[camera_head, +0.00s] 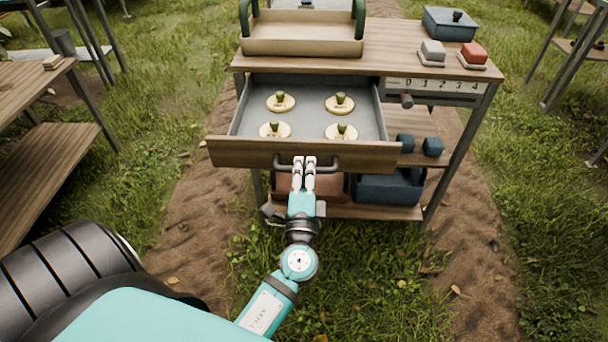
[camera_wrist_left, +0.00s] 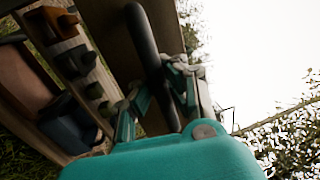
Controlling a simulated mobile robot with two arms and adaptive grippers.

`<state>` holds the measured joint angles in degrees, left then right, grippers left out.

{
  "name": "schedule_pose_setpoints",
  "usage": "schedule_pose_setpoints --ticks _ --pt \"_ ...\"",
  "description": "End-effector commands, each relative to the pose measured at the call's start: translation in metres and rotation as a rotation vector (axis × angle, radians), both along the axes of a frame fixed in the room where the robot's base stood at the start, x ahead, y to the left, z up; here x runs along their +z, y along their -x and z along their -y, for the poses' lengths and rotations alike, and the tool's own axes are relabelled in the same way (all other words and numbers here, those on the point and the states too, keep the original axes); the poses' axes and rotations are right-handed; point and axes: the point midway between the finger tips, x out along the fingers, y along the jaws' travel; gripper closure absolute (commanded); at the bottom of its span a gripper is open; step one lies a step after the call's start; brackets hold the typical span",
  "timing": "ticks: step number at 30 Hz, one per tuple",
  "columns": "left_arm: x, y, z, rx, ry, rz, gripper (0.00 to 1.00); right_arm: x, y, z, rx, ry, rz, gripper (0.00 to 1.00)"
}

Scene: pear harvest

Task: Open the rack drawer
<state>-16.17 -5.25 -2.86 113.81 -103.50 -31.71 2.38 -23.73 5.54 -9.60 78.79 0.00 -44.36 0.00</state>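The rack drawer (camera_head: 225,151) is pulled well out from the wooden rack, with its grey inside showing. Several round cream discs with green knobs lie in it. A dark bar handle (camera_head: 335,162) runs along its front. My left gripper (camera_head: 304,162) is at the handle, left of its middle, with its fingers close together. In the left wrist view, the dark handle (camera_wrist_left: 143,38) passes between the fingers of my left gripper (camera_wrist_left: 160,90), which look shut on it. My right gripper is not in view.
A beige tray (camera_head: 302,47) with green handles, a blue lidded box (camera_head: 450,23) and two small blocks stand on the rack top. A numbered strip (camera_head: 435,86) is right of the drawer. A wooden bench (camera_head: 45,170) stands left. Grass and soil lie before the rack.

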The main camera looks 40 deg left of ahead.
Motion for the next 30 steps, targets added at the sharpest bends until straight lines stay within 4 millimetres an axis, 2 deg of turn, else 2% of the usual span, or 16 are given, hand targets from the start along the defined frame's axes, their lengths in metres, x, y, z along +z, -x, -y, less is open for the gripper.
schedule_pose_setpoints --ticks 4,13,21,30 --pt "-0.0017 -0.0162 -0.0098 0.000 0.004 -0.002 1.00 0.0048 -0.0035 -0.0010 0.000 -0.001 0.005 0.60" --pt "-0.0023 -0.0174 -0.0108 -0.001 0.005 -0.004 1.00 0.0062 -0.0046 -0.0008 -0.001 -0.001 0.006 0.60" --pt "-0.0004 -0.0175 -0.0110 0.000 0.003 -0.002 0.63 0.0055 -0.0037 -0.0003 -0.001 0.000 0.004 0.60" --pt "0.0002 -0.0163 -0.0103 0.000 0.001 0.000 0.62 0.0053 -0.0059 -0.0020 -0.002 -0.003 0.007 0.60"
